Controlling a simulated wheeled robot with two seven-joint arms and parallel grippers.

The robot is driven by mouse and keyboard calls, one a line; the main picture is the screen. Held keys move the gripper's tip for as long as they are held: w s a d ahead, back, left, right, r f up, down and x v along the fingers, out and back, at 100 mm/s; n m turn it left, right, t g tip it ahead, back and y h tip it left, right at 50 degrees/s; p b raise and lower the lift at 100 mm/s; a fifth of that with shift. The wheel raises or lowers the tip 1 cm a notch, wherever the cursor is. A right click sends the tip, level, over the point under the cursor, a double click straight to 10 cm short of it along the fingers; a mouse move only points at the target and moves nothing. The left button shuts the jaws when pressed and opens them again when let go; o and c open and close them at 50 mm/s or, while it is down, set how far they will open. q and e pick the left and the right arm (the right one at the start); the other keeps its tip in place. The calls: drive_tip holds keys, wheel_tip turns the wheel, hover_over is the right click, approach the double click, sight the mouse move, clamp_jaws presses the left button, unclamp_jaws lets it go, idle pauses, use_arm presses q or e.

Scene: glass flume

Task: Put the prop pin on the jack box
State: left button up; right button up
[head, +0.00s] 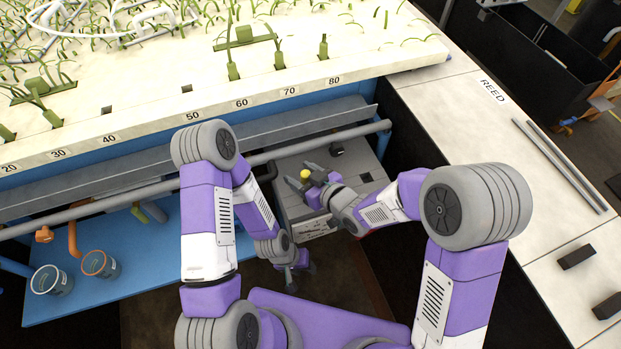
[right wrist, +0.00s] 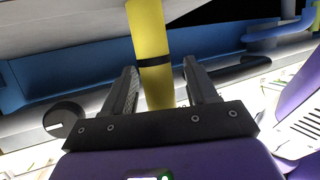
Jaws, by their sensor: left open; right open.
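The yellow prop pin (head: 305,173) shows as a small yellow end over the grey jack box (head: 350,163). In the right wrist view the pin (right wrist: 153,65) is a yellow rod with a black band. My right gripper (head: 305,178) is over the box, its open fingers on either side of the pin. The right wrist view shows gaps between the pin and both fingers (right wrist: 163,85). The pin's far end is out of frame, so I cannot tell what it rests on. My left gripper (head: 298,278) is open and empty, low in front of the box.
A grey pipe (head: 270,156) runs along the bench front above the box's back. The box top has a dark knob (head: 337,149) and a dark square recess (head: 365,178). Two cups, one white-rimmed (head: 48,281) and one orange-rimmed (head: 98,265), stand on the blue shelf at left.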

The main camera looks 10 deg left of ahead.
drive_tip(key=shift+s+d+r, duration=0.1)
drive_tip(key=shift+d+r, duration=0.1)
drive_tip(key=shift+r, duration=0.1)
drive_tip(key=b+v, duration=0.5)
drive_tip(key=v, duration=0.6)
drive_tip(key=shift+d, duration=0.15)
drive_tip(key=shift+s, duration=0.2)
